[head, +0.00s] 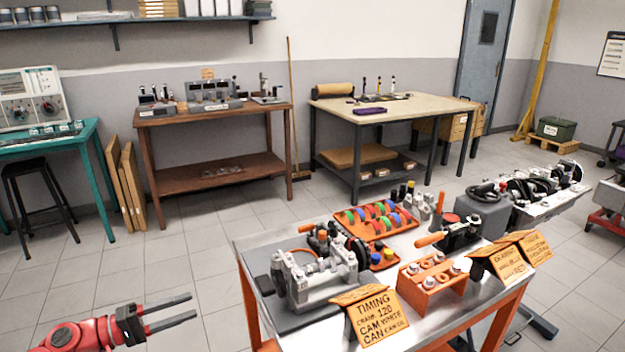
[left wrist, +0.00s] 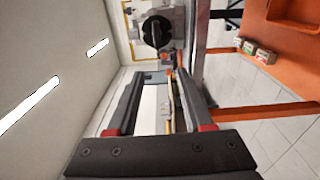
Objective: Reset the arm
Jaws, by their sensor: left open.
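My left gripper (head: 170,312) is at the lower left of the head view, at the end of my red arm. Its two dark fingers are apart and point right, with nothing between them. It is over the floor, left of the metal-topped workbench (head: 262,242) and clear of it. In the left wrist view the open fingers (left wrist: 152,98) also show, with only distant background between them. My right gripper does not show in either view.
The workbench carries an engine block (head: 312,280), an orange parts tray (head: 375,220), an orange rack (head: 432,285) and a timing sign (head: 372,318). A brown table (head: 215,175) and a beige-topped table (head: 425,108) stand behind.

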